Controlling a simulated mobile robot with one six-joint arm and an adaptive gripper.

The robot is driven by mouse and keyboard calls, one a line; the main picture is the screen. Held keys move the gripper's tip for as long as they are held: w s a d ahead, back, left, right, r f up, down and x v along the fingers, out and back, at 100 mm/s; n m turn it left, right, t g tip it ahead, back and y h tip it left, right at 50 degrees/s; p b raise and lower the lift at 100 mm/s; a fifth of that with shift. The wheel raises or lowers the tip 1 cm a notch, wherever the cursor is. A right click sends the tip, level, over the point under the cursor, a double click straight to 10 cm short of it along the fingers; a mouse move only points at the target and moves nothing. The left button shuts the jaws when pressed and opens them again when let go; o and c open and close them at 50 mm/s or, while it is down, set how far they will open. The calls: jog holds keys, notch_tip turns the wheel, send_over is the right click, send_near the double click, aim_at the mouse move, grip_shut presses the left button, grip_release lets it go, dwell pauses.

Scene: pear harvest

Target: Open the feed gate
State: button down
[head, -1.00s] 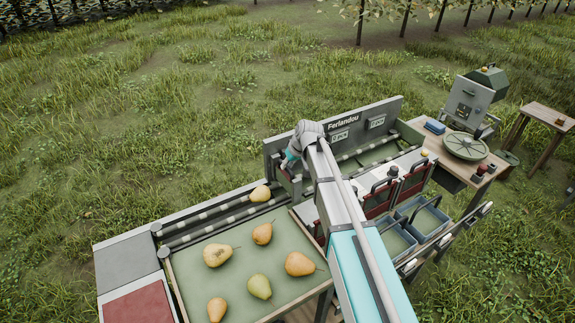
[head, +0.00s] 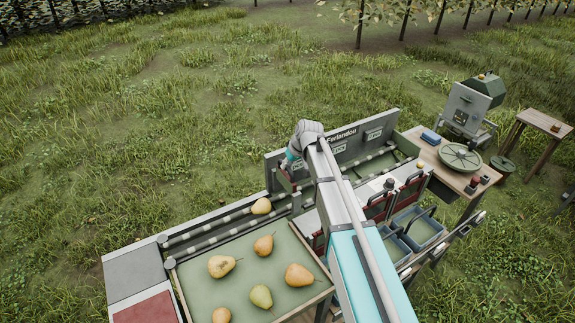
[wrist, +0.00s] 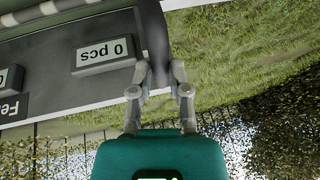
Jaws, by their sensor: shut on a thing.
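My gripper (wrist: 160,78) is shut on a dark grey upright handle (wrist: 154,35) in the wrist view. In the head view my gripper (head: 289,163) is at the left end of the back board, partly hidden by my arm. A yellow pear (head: 261,206) lies on the rollers left of the plate. The lower edge of the plate is too small to see clearly.
A green tray (head: 205,253) with several pears lies in front of the rollers. The back board (head: 377,130) carries piece counters, one reading "0 pcs" (wrist: 105,53). Blue crates (head: 418,232) and a wooden table (head: 425,150) stand to the right. Grass lies open behind.

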aim_at(288, 179)
jog(key=shift+r, duration=0.15)
jog(key=c, duration=0.6)
grip_release()
jog(key=shift+f, duration=0.2)
notch_tip(288, 179, down, 7)
jog(key=b, duration=0.7)
jog(key=p+v, duration=1.2)
jog(key=v, duration=0.2)
jog(key=s+d+f+m+g+h+b, duration=0.1)
jog(key=s+d+f+m+b, duration=0.1)
jog(key=s+d+f+b, duration=0.5)
jog(key=s+d+f+m+h+b, duration=0.2)
jog(key=s+d+f+b, duration=0.4)
jog(key=s+f+b, duration=0.3)
jog(key=shift+s+d+f+m+g, duration=0.35)
jog(key=shift+s+f+m+g, duration=0.1)
jog(key=shift+f, duration=0.55)
